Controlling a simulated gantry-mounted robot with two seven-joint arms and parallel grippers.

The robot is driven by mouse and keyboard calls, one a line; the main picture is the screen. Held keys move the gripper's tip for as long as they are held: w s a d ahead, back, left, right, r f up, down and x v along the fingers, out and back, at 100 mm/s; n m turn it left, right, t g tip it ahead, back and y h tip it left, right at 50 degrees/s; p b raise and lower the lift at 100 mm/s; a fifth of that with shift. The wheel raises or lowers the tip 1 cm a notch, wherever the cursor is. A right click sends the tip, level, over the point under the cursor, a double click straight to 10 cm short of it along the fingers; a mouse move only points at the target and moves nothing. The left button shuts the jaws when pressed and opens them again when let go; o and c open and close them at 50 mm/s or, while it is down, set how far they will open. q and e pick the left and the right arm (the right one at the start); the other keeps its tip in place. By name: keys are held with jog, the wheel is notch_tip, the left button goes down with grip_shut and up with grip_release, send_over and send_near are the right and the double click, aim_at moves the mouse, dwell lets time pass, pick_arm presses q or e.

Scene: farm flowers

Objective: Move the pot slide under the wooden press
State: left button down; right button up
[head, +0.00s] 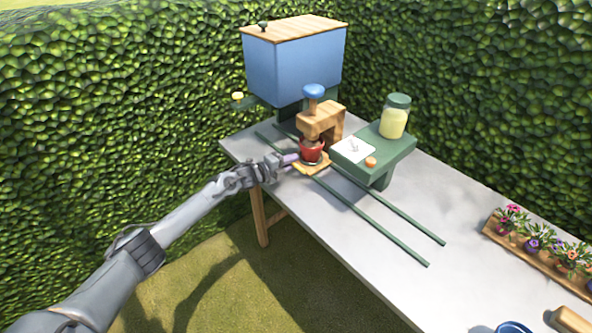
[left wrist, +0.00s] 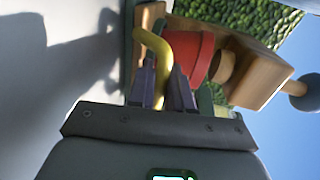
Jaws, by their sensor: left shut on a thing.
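The pot slide (head: 312,168) is a small wooden plate on two green rails, carrying a red pot (head: 311,153). The wooden press (head: 324,120), a wooden arch with a blue knob (head: 313,91), stands right behind it. In the head view the pot sits at the press's front, below its arm. In the left wrist view the round wooden plunger (left wrist: 222,67) is close to the mouth of the red pot (left wrist: 190,55); exact alignment is unclear. My left gripper (head: 289,159) is shut on the slide's yellow curved handle (left wrist: 160,55). My right gripper is out of view.
A blue hopper (head: 295,68) with a wooden lid stands behind the press. A green stand (head: 385,152) to the right holds a jar (head: 395,116) and a white card (head: 353,150). A wooden flower tray (head: 530,262) lies far right. The green rails (head: 385,232) run clear toward the front.

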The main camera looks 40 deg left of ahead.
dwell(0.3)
pick_arm(q)
jog(key=c, duration=1.2)
grip_release()
jog(key=shift+s+a+r+p, duration=0.15)
jog(key=shift+s+p, duration=0.15)
jog(key=shift+s, duration=0.2)
jog(key=p+v, duration=0.3)
jog(key=v, duration=0.6)
jog(key=shift+s, duration=0.4)
